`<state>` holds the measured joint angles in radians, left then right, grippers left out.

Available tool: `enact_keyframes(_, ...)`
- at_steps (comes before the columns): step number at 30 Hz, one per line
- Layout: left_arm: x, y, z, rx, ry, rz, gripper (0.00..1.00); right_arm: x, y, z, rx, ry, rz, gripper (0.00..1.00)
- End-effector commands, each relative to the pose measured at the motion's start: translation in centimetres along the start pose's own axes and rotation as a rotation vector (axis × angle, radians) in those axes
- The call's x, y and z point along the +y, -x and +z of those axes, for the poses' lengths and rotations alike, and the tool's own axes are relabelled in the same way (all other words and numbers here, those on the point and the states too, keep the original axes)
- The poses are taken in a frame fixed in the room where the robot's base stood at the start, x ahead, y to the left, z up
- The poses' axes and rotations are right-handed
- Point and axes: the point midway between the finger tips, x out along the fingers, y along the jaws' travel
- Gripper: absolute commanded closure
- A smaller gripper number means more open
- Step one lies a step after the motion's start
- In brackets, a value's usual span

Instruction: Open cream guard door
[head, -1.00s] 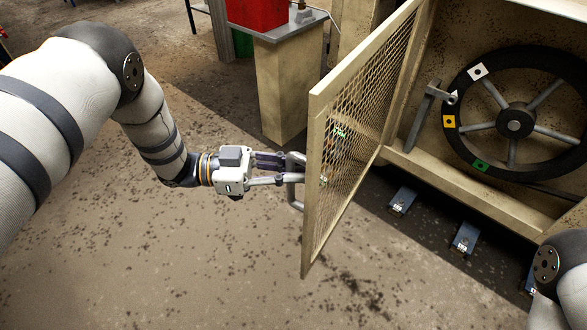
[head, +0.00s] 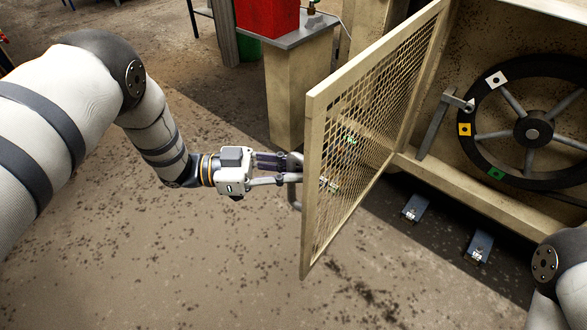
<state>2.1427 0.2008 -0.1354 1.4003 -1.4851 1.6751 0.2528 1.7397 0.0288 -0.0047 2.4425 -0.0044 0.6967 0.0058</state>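The cream guard door (head: 311,200) is a framed mesh panel. It stands swung open, hinged on its far edge at the cream housing (head: 470,190), with the flywheel (head: 470,105) uncovered inside. My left gripper (head: 290,167) is at the door's outer face, at the grey door handle (head: 293,198). Its fingers reach around the handle and appear closed on it; the fingertips are partly hidden behind the door's edge. My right arm shows only as a link at the lower right corner; its gripper is out of view.
A cream pedestal (head: 298,95) with a grey top carries a red box (head: 267,14) behind the door. Blue-grey floor brackets (head: 415,208) lie below the housing. The stained floor in front and left of the door is clear.

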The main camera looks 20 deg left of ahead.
Motion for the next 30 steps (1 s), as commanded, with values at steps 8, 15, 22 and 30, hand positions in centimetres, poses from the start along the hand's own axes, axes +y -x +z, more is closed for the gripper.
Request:
enact_keyframes(8,0.3,0.2,0.5,-0.010,0.010,0.006,0.65,0.0,0.0,0.0,0.000,0.000,0.000,0.60)
enact_keyframes(15,0.2,0.1,0.2,-0.005,0.004,0.004,0.65,0.0,0.0,0.0,0.000,0.000,0.000,0.60)
enact_keyframes(22,0.1,4.3,0.2,-0.007,0.004,0.000,0.65,0.0,0.0,0.0,0.000,0.000,0.000,0.60)
enact_keyframes(30,0.2,10.8,0.3,-0.008,0.005,0.002,0.65,0.0,0.0,0.0,0.000,0.000,0.000,0.60)
